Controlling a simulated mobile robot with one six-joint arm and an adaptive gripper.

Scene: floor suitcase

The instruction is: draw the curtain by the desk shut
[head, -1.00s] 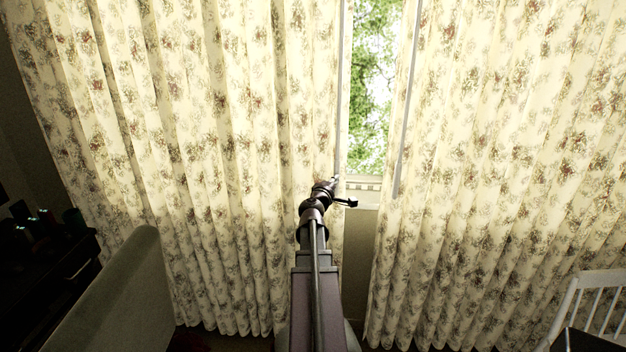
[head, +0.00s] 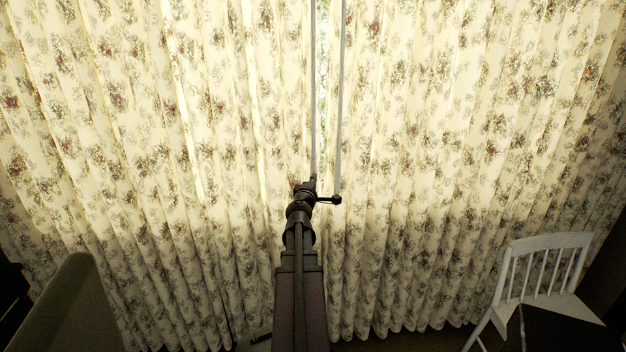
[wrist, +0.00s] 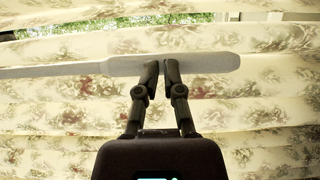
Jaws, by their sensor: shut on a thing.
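The floral cream curtain hangs as two panels, a left panel (head: 130,150) and a right panel (head: 450,150). Only a thin bright slit (head: 323,100) with a little green shows between their edges. Two thin grey wands hang there, a left wand (head: 314,80) and a right wand (head: 341,90). My gripper (head: 312,180) is at the lower end of the left wand. In the wrist view my gripper (wrist: 160,70) is shut on that flat grey wand (wrist: 100,68), in front of the curtain folds. A narrow green strip (wrist: 130,22) shows beyond.
A white slatted chair (head: 545,270) stands at the lower right, with a dark surface (head: 560,330) in front of it. A grey-green upholstered back (head: 75,310) is at the lower left. The floor between them is mostly hidden.

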